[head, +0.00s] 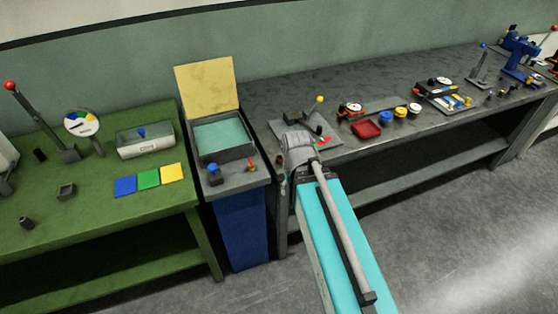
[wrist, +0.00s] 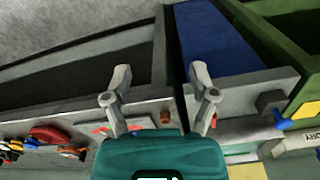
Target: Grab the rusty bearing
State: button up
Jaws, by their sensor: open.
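A small rusty-brown piece, which looks like the rusty bearing (wrist: 165,117), sits near the front edge of the grey bench in the wrist view. In the head view, a small brown piece (head: 280,160) shows at the bench's left front corner, beside my wrist; it is too small to make out its shape. My gripper (wrist: 161,75) is open and empty, its two fingers wide apart. In the head view my arm hides part of the bench corner, and the fingers are hard to make out.
A blue cabinet (head: 241,230) with an open yellow-lidded box (head: 222,152) stands left of the grey bench (head: 285,95). A red tray (head: 367,128) and several fixtures lie right of my arm. A green table (head: 100,202) is farther left. Open floor lies in front.

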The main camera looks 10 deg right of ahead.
jog(key=w+r+m+p, duration=0.2)
jog(key=w+m, duration=0.6)
jog(key=w, duration=0.3)
notch_tip(320, 180, up, 3)
jog(key=m+p, duration=0.3)
jog(key=m, duration=0.7)
send_over(279, 157)
jog(key=shift+w+d+f, duration=0.1)
jog(key=shift+w+d, duration=0.05)
jog(key=shift+d, duration=0.05)
jog(key=shift+f, duration=0.15)
notch_tip(279, 157, down, 8)
jog(key=b, duration=0.9)
jog(key=shift+f, duration=0.15)
jog(key=shift+f, duration=0.1)
jog(key=shift+s+a+f+b, duration=0.1)
jog(key=shift+f+b, duration=1.2)
jog(key=shift+s+a+f+b, duration=0.1)
jog(key=shift+f+b, duration=1.15)
jog(key=shift+b, duration=0.05)
jog(key=shift+c, duration=0.3)
